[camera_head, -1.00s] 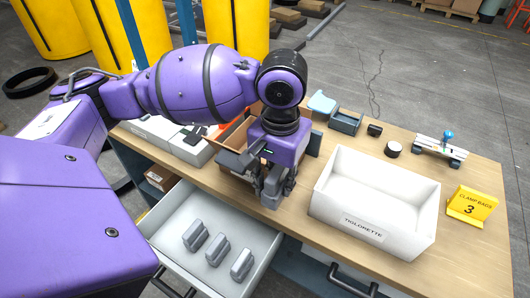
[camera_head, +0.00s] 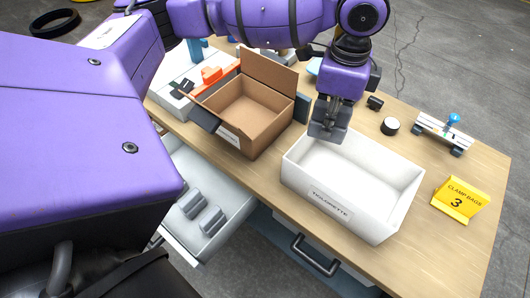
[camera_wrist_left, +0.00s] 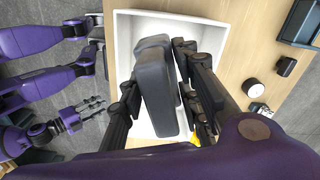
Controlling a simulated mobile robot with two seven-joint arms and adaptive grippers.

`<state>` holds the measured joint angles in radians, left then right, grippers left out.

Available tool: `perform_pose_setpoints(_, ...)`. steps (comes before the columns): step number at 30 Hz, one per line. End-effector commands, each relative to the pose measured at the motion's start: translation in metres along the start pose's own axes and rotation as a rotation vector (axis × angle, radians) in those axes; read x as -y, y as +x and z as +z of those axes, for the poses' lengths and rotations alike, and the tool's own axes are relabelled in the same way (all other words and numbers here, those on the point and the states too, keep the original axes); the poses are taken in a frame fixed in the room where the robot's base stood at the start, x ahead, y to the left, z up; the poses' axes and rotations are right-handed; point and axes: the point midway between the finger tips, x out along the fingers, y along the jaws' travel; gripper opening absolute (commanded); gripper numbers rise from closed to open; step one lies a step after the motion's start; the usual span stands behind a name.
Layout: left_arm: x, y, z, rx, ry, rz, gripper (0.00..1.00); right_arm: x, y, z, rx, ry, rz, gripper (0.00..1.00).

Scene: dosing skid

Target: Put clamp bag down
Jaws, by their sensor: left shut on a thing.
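My left gripper (camera_head: 328,132) is shut on a grey clamp bag, held over the left end of the white bin labelled TIGLORETTE (camera_head: 392,229). In the left wrist view the grey clamp bag (camera_wrist_left: 158,88) sits between the dark fingers of the gripper (camera_wrist_left: 160,95), with the white bin (camera_wrist_left: 124,40) behind it. Whether the bag touches the bin floor cannot be told. The visible part of the bin's inside looks empty. A yellow sign reading CLAMP BAGS 3 (camera_head: 457,198) stands right of the bin. A dark-fingered gripper at the left of the wrist view (camera_wrist_left: 88,112) seems to be my right one.
An open cardboard box (camera_head: 250,118) stands left of the bin. An open drawer (camera_head: 238,190) below holds grey pieces, partly hidden by my body. A round white-topped item (camera_head: 390,126), a small black block (camera_head: 375,103) and a blue-knobbed fixture (camera_head: 446,132) stand behind the bin.

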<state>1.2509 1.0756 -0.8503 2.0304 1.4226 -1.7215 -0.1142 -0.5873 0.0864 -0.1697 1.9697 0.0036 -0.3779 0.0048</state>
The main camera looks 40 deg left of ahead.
Motion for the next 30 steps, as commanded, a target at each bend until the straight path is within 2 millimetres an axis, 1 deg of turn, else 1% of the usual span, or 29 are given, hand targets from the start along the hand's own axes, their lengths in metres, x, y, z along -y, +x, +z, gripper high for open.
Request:
perform_pose_setpoints(1, 0.005, -0.003, -0.004, -0.001, 0.081, -0.004, 0.02, 0.001, 0.0, 0.002, 0.003, 0.001, -0.001, 0.4)
perform_pose_setpoints(3, 0.009, -0.004, -0.006, -0.001, 0.18, -0.004, 0.02, 0.001, -0.001, 0.003, 0.004, 0.002, -0.001, 0.4)
perform_pose_setpoints(7, 0.013, -0.005, -0.01, -0.001, 0.293, -0.005, 0.02, 0.003, -0.001, 0.003, 0.005, 0.005, -0.002, 0.4)
perform_pose_setpoints(9, 0.014, 0.0, -0.01, 0.0, 0.321, -0.003, 0.02, 0.003, 0.0, 0.004, 0.006, 0.006, -0.002, 0.4)
perform_pose_setpoints(11, 0.014, 0.009, -0.01, 0.002, 0.329, -0.001, 0.02, 0.003, 0.0, 0.005, 0.008, 0.007, -0.002, 0.4)
perform_pose_setpoints(14, 0.013, 0.034, -0.009, 0.003, 0.331, 0.003, 0.02, 0.003, 0.001, 0.009, 0.011, 0.006, -0.002, 0.4)
perform_pose_setpoints(18, 0.013, 0.073, -0.009, 0.003, 0.328, 0.004, 0.02, 0.001, 0.003, 0.012, 0.013, 0.005, 0.002, 0.4)
perform_pose_setpoints(21, 0.013, 0.095, -0.009, 0.002, 0.328, 0.002, 0.02, -0.002, 0.004, 0.012, 0.011, 0.004, 0.007, 0.4)
perform_pose_setpoints(24, 0.013, 0.108, -0.009, 0.001, 0.328, 0.0, 0.02, -0.003, 0.004, 0.011, 0.009, 0.003, 0.009, 0.4)
perform_pose_setpoints(30, 0.014, 0.121, -0.009, 0.001, 0.327, -0.001, 0.02, -0.003, 0.005, 0.01, 0.006, 0.002, 0.009, 0.4)
